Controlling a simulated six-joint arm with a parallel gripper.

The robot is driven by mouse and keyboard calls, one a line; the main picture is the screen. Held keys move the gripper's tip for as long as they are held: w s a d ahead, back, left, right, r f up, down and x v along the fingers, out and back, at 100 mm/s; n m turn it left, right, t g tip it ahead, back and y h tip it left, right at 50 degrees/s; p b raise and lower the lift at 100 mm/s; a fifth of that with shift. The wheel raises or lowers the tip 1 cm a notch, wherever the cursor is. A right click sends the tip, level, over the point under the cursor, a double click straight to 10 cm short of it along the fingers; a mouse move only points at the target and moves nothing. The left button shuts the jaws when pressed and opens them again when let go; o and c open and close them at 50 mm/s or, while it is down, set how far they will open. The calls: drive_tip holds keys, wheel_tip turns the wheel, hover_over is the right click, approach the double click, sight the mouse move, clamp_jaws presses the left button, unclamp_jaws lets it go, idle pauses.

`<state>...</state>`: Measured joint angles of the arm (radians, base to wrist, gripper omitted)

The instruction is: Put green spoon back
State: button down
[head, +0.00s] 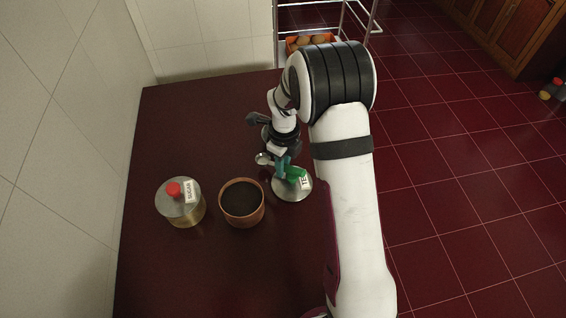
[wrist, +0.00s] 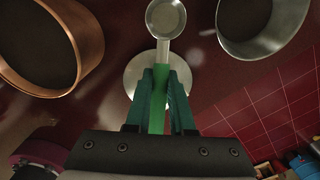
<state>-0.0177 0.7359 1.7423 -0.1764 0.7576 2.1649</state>
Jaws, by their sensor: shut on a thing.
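The green spoon (wrist: 157,105) has a green handle and a small metal bowl. My gripper (wrist: 165,75) is shut on the green handle, with a teal finger on each side. In the head view my gripper (head: 282,164) holds the spoon (head: 263,158) with its bowl pointing left. It is above a round metal disc (head: 291,194) with a partly visible label reading "TE". The disc (wrist: 182,72) also shows behind the spoon in the wrist view. I cannot tell the exact height of the spoon over the disc.
A copper pot (head: 258,211) with dark contents stands left of the disc. Farther left is a canister (head: 187,209) labelled SUGAR with a red knob. A metal vessel (wrist: 283,42) with a dark inside shows in the wrist view. The table's front left is clear; a wall borders the left.

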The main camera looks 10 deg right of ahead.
drive_tip(key=c, duration=0.8)
unclamp_jaws()
wheel_tip(320, 180, up, 13)
drive_tip(key=s+r+n, duration=0.1)
drive_tip(key=s+n, duration=0.6)
drive_tip(key=s, duration=0.2)
drive_tip(key=s+a+r+n+y, duration=0.1)
drive_tip(key=s+r+n, duration=0.1)
drive_tip(key=s+n, duration=0.5)
drive_tip(key=s+a+r+n, duration=0.1)
drive_tip(key=s+r+n, duration=0.1)
drive_tip(key=s+n, duration=0.5)
drive_tip(key=shift+s+a+r+y, duration=0.1)
drive_tip(key=shift+s+a+y, duration=0.05)
drive_tip(key=shift+s, duration=1.45)
drive_tip(key=shift+s+a+r+y, duration=0.1)
drive_tip(key=shift+s+y, duration=0.05)
drive_tip(key=shift+s, duration=1.45)
